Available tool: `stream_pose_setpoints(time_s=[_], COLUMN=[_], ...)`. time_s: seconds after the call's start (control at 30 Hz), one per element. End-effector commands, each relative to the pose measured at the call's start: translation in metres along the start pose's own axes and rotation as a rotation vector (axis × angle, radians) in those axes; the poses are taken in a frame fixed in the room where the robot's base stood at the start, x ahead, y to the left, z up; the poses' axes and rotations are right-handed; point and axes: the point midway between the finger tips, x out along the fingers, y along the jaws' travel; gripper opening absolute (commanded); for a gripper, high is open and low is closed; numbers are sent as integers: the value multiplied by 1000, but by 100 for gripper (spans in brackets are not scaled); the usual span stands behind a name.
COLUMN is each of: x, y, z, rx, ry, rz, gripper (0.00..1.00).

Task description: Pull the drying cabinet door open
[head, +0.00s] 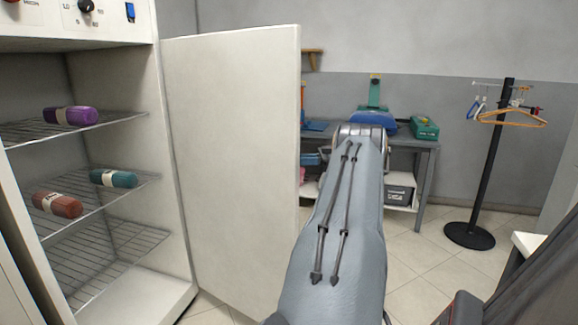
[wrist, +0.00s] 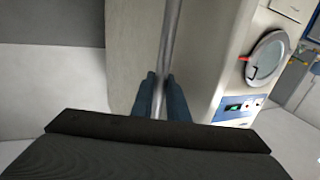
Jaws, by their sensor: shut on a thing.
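The drying cabinet (head: 85,20) stands at the left of the head view with its interior exposed. Its white door (head: 235,150) is swung wide open, hinged next to the cabinet's right wall. In the wrist view the door's pale face (wrist: 133,60) fills the middle, with a long metal bar handle (wrist: 171,40) running down it. My gripper (wrist: 160,95) has its two dark blue fingers on either side of the bar and is shut on it. In the head view my arm reaches past the door's right edge, and the fingers and handle are hidden there.
Wire shelves (head: 110,245) in the cabinet hold purple, teal and brown rolled bundles. A workbench (head: 425,155) stands behind my arm. A black hanger stand (head: 490,170) is at the right. A washing machine (wrist: 255,75) shows in the wrist view. Tiled floor lies clear between bench and stand.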

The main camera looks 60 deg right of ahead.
Motion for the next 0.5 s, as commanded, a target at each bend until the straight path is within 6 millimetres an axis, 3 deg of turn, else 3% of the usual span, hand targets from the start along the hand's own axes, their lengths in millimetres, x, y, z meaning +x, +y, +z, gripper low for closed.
stream_pose_setpoints(time_s=[0.5], x=[-6], y=[5], z=[-2], rx=[-2], ry=[2], rz=[-4], gripper=[0])
